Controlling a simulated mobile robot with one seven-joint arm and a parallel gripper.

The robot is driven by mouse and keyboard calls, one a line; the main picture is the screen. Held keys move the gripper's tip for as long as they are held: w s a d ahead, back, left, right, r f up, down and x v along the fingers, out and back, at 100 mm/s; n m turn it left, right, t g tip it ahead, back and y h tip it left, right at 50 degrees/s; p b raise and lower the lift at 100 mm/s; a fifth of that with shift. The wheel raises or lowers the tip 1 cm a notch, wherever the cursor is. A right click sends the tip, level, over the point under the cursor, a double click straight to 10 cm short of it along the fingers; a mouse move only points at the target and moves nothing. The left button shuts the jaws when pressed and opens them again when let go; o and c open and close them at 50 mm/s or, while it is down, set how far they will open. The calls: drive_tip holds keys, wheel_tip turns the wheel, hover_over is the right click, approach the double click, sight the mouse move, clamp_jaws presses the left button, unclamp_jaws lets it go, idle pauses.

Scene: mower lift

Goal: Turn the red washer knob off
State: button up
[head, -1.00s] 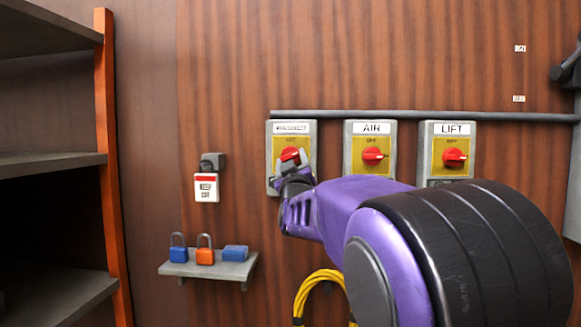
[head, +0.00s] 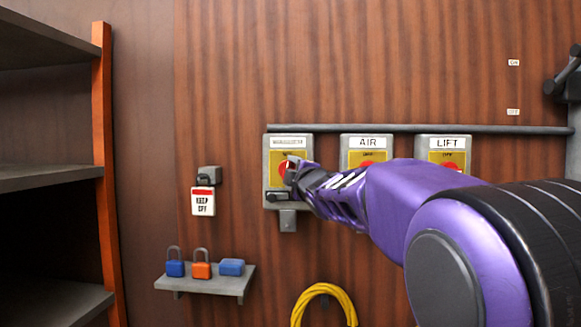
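The red washer knob (head: 283,169) sits on a yellow plate in the leftmost grey switch box (head: 272,181), under a blurred white label. The knob shows as a red patch, and its right side is hidden behind my fingers, so its turned position is unclear. My gripper (head: 291,171) comes in from the right, with its fingertips at the knob's right side. I cannot tell whether they touch or grip it. The AIR box (head: 366,142) and LIFT box (head: 444,142) stand to the right, their red knobs partly covered by my arm.
A grey pipe (head: 400,128) runs above the boxes. A small shelf (head: 238,285) with padlocks and a blue block is at lower left. A tag (head: 203,201) hangs above it. A yellow coil (head: 323,289) hangs below. Open shelving (head: 50,178) stands far left.

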drive_tip(key=shift+r+n+g+p, duration=0.2)
drive_tip(key=shift+n+g+p, duration=0.3)
drive_tip(key=shift+n+p, duration=0.55)
drive_tip(key=o, duration=1.3)
